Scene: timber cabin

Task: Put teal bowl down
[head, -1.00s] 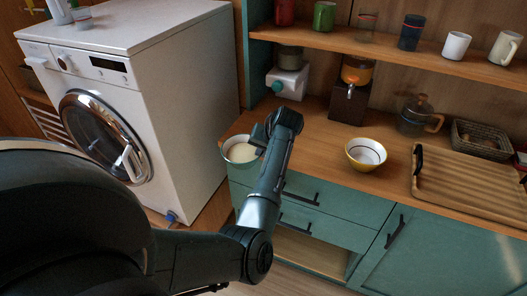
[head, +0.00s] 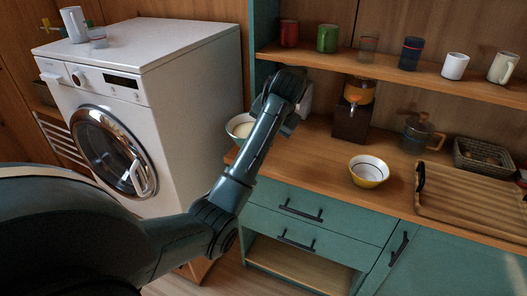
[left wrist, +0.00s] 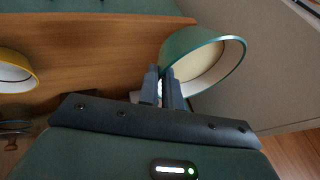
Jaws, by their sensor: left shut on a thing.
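The teal bowl (head: 238,132) has a pale cream inside and is at the left end of the counter, partly hidden behind my left arm. It also shows in the left wrist view (left wrist: 192,43), tilted there and overlapping the counter's end. My left gripper (left wrist: 167,88) is shut on the bowl's rim. In the head view, the arm's last links hide its fingers. I cannot tell whether the bowl touches the counter (head: 320,165). My right gripper is not in view.
A yellow bowl (head: 369,171) stands on the counter to the right, beside a wooden tray (head: 470,195). A drink dispenser (head: 352,115) and a coffee pot (head: 418,132) stand behind. A washing machine (head: 190,120) is on the left. Counter between the two bowls is clear.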

